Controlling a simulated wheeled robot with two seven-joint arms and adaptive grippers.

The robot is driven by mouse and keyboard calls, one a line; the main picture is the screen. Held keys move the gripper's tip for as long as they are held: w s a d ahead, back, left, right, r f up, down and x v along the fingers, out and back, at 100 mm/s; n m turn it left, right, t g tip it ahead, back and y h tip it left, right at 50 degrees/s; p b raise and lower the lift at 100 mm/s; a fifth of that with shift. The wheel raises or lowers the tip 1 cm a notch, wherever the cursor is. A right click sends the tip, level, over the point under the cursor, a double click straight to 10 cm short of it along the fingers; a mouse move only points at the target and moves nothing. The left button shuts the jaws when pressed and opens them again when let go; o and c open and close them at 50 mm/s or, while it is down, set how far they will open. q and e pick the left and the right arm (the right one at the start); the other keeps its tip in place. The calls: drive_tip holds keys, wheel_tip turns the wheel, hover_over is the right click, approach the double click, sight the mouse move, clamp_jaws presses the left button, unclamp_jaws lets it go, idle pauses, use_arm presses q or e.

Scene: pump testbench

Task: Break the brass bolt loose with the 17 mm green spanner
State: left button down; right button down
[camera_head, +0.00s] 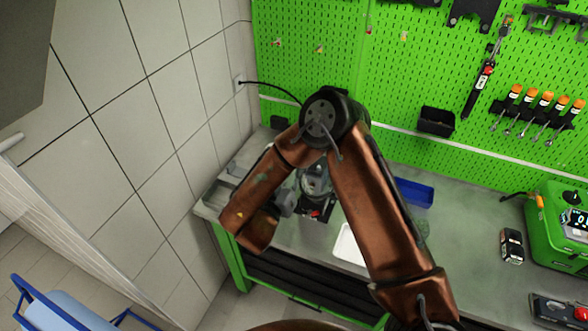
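A copper-coloured arm of mine comes in from the lower right, bends at a dark elbow and reaches down to the left end of the bench. Grey and dark machinery (316,180) with a small red part stands there, partly behind the arm. Dark parts beside the wrist run towards it, and I cannot tell where my gripper ends and the machinery begins. The fingers cannot be made out. I cannot make out the brass bolt or the 17 mm green spanner. My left gripper does not show.
The grey bench (470,245) runs along a green pegboard (420,60). A blue tray (414,192), a white tray (348,246), a handheld meter (511,246) and a green instrument (560,225) are on it. Orange-handled tools (530,105) hang above. A tiled wall (120,130) bounds the left; a blue chair (60,305) is lower left.

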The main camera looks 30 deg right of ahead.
drive_tip(key=shift+r+p, duration=0.1)
drive_tip(key=shift+p, duration=0.55)
idle(1.0)
drive_tip(key=shift+p+x, duration=0.3)
drive_tip(key=shift+x, duration=0.85)
idle(0.5)
drive_tip(key=c, duration=2.4)
unclamp_jaws()
clamp_jaws()
drive_tip(key=shift+a, duration=0.1)
drive_tip(key=shift+w+a+f+n+p, duration=0.45)
drive_tip(key=shift+w+a+n+p, duration=0.3)
drive_tip(key=shift+n, duration=0.25)
drive_tip(key=shift+w, duration=0.15)
